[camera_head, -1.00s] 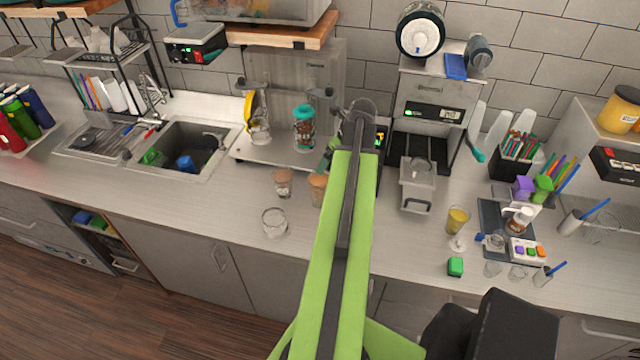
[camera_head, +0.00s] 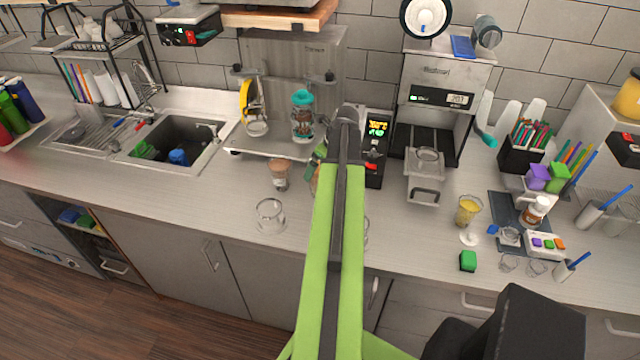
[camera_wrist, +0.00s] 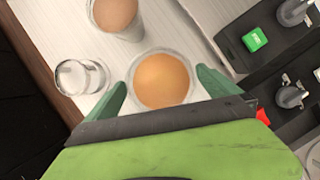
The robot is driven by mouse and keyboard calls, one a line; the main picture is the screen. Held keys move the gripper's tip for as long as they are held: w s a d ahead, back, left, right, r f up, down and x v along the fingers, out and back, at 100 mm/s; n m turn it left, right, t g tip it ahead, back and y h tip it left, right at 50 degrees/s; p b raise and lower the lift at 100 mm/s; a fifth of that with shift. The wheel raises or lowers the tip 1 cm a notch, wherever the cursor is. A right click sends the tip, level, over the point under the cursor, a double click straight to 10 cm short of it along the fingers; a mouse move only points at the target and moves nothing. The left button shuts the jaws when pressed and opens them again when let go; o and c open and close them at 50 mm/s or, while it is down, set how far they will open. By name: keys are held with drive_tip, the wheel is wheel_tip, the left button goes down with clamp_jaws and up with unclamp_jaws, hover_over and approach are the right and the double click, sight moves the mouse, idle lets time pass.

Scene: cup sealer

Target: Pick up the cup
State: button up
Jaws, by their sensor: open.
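In the wrist view a round cup (camera_wrist: 161,80) with an orange-brown top sits between the two green fingers of my open gripper (camera_wrist: 164,88). A finger lies on each side of it; I cannot tell whether either touches it. In the head view this cup is almost wholly hidden behind my arm. A second cup (camera_wrist: 115,14) with a brownish top stands just beyond it, and a similar cup (camera_head: 279,175) shows left of my arm in the head view. My gripper is mostly hidden behind the arm there.
An empty clear glass (camera_wrist: 80,77) stands close to my left finger; it also shows in the head view (camera_head: 270,215). A black machine with a lit display (camera_head: 376,148) stands behind the arm.

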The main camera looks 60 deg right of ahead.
drive_tip(key=b+x, duration=0.4)
drive_tip(key=x, duration=0.1)
drive_tip(key=shift+s+f, duration=0.1)
drive_tip(key=shift+s, duration=0.05)
drive_tip(key=shift+a, duration=0.1)
drive_tip(key=c, duration=2.1)
drive_tip(key=shift+o, duration=0.2)
drive_tip(key=shift+r, duration=0.35)
wheel_tip(320, 180, up, 18)
drive_tip(key=p, duration=1.8)
